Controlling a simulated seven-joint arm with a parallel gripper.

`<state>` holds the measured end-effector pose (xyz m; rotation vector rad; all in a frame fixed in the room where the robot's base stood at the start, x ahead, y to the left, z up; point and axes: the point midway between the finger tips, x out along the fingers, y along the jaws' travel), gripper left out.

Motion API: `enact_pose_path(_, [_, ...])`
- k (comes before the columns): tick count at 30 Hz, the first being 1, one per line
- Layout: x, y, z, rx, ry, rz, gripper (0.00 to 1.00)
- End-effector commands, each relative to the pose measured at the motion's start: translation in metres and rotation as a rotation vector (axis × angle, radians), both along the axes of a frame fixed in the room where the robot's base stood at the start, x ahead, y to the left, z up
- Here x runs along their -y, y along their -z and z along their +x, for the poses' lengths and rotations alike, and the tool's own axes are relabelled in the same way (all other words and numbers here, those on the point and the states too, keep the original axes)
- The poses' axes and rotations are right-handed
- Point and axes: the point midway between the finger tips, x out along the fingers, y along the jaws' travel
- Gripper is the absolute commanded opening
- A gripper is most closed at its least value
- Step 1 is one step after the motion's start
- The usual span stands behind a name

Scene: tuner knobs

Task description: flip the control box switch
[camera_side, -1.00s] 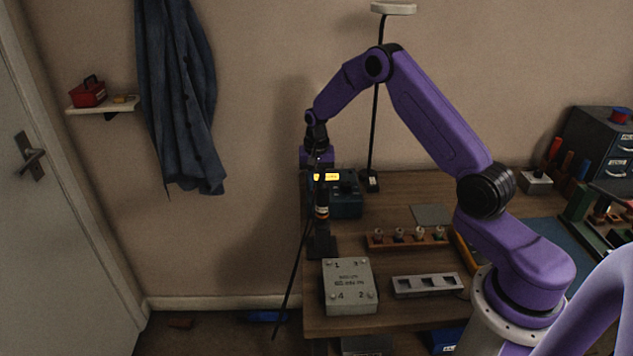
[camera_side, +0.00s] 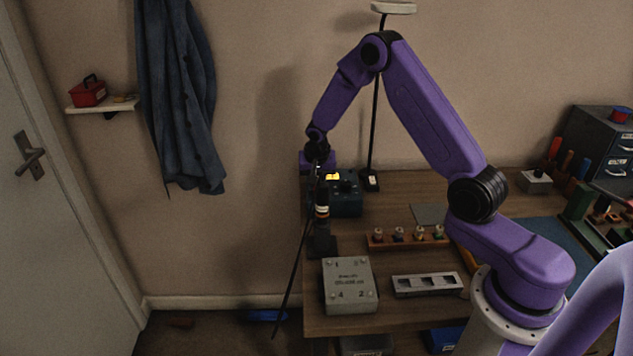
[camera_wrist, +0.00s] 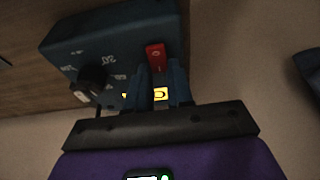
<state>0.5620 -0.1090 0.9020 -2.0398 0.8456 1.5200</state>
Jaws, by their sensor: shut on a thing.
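The control box (camera_side: 347,200) is a blue box at the back left of the bench, with a lit yellow display (camera_side: 332,177). In the wrist view, the box (camera_wrist: 115,42) shows a dark knob (camera_wrist: 92,78) with a number scale and a red rocker switch (camera_wrist: 155,57). My gripper (camera_wrist: 159,68) has its two dark blue fingers either side of the red switch, shut on it. The fingers partly hide the display and the lower end of the switch. In the side view my gripper (camera_side: 322,172) is over the box's left part; its fingertips are hard to make out there.
A dark iron in a stand (camera_side: 322,210) is just in front of the box. A grey numbered box (camera_side: 349,287), a slotted metal block (camera_side: 428,284) and a wooden rack of knobs (camera_side: 408,238) lie nearer the front. A lamp pole (camera_side: 373,130) rises behind.

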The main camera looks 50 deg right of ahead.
Motion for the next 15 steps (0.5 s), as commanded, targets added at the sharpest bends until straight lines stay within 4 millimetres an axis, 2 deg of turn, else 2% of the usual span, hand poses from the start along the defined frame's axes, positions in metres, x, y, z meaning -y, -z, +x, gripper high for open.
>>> enact_pose_path(10, [0.0017,-0.0005,-0.0003,0.003,0.003,-0.002,0.0])
enact_pose_path(11, [0.0017,-0.0005,-0.0003,0.003,0.003,-0.003,0.31])
enact_pose_path(12, [0.0016,-0.0005,-0.0003,0.003,0.003,-0.003,0.44])
enact_pose_path(15, [0.0011,-0.0004,-0.0001,0.003,0.002,-0.002,0.47])
